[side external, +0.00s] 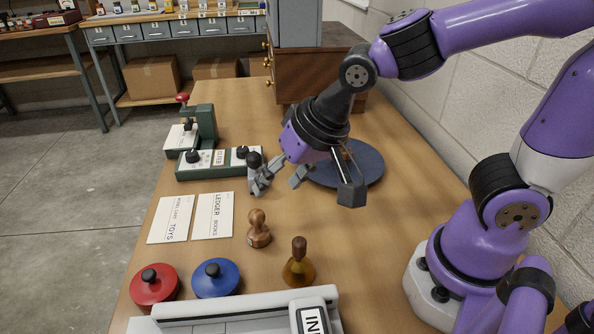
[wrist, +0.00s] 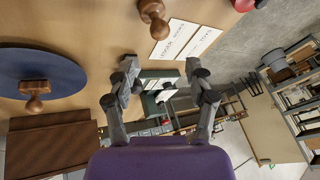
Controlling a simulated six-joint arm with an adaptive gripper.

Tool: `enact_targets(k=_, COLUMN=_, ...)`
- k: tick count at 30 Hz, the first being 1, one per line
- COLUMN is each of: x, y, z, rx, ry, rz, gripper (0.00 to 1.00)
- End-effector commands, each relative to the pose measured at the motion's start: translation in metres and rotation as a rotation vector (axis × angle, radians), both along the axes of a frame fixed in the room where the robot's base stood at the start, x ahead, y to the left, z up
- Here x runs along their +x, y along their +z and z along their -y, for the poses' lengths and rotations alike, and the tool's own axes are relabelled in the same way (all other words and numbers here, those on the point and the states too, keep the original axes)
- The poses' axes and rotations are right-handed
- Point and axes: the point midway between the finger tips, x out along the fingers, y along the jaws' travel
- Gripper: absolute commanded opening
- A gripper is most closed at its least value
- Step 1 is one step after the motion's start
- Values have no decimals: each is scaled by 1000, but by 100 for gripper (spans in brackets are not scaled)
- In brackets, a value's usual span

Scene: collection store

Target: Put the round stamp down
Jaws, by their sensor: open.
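A round wooden stamp (side external: 259,230) stands upright on the bare table, in front of my gripper in the side view. It also shows at the top of the wrist view (wrist: 153,14). My gripper (side external: 277,181) is open and empty above the table, with nothing between its fingers (wrist: 161,66), and is apart from the stamp. A second wooden stamp (wrist: 35,98), with a squarer base, is on a blue round mat (wrist: 58,69) at the left of the wrist view. In the side view my gripper covers part of that mat (side external: 370,168).
Two lettered cards (side external: 212,216) lie left of the round stamp. A red lidded tin (side external: 155,287), a blue one (side external: 216,281) and an amber bottle (side external: 299,270) stand nearer. A green rack (side external: 214,171) and press (side external: 207,122) are behind. A white tray (side external: 240,305) is at the front.

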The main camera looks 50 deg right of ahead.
Motion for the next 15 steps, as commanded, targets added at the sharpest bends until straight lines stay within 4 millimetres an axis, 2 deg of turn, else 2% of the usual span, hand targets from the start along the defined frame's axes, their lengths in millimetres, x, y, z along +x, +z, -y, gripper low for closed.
enact_targets(k=3, x=-4, y=9, z=2, rx=-2, ry=2, rz=3, gripper=62)
enact_targets(k=5, x=-8, y=15, z=11, rx=-19, ry=17, rz=9, gripper=62)
enact_targets(k=10, x=-34, y=36, z=59, rx=-152, ry=147, rz=36, gripper=62)
enact_targets(k=12, x=-46, y=41, z=74, rx=-208, ry=203, rz=39, gripper=62)
enact_targets(k=15, x=-57, y=44, z=85, rx=-260, ry=261, rz=37, gripper=62)
